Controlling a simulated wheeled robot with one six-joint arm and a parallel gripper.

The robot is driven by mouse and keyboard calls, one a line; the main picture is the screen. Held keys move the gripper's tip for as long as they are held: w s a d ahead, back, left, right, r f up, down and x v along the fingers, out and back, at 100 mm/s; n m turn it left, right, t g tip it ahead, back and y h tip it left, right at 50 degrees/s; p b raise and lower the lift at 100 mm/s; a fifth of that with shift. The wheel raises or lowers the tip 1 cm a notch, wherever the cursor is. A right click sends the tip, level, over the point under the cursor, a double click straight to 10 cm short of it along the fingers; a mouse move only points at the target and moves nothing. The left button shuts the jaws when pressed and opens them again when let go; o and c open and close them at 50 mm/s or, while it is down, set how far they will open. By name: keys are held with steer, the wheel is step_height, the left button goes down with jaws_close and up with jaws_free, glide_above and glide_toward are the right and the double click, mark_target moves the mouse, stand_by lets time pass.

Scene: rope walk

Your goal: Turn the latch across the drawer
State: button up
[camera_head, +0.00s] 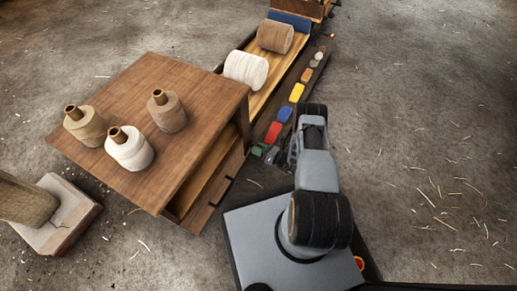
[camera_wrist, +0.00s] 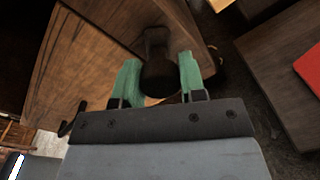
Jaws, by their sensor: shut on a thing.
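My gripper (camera_head: 264,153) reaches the front of the wooden cabinet, at its right end in the head view. In the wrist view, the green fingers of my gripper (camera_wrist: 160,82) are shut on a dark brown latch (camera_wrist: 158,72), one finger on each side of it. The wooden drawer front (camera_wrist: 85,70) lies behind the latch, with a black handle (camera_wrist: 73,120) at lower left. The handle also shows in the head view (camera_head: 222,190). My fingers and arm hide the latch in the head view, and its exact angle across the drawer is unclear.
Three thread cones (camera_head: 130,148) stand on the cabinet top (camera_head: 175,95). Two large spools (camera_head: 247,69) lie in a long wooden trough behind. Coloured blocks (camera_head: 285,113) line a ledge close to my arm. Open floor (camera_head: 430,140) lies to the right.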

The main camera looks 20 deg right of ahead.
steer(key=m, duration=0.4)
steer(key=shift+d+m, duration=0.1)
steer(key=shift+m, duration=2.6)
steer(key=shift+f, duration=0.1)
steer(key=o, duration=0.9)
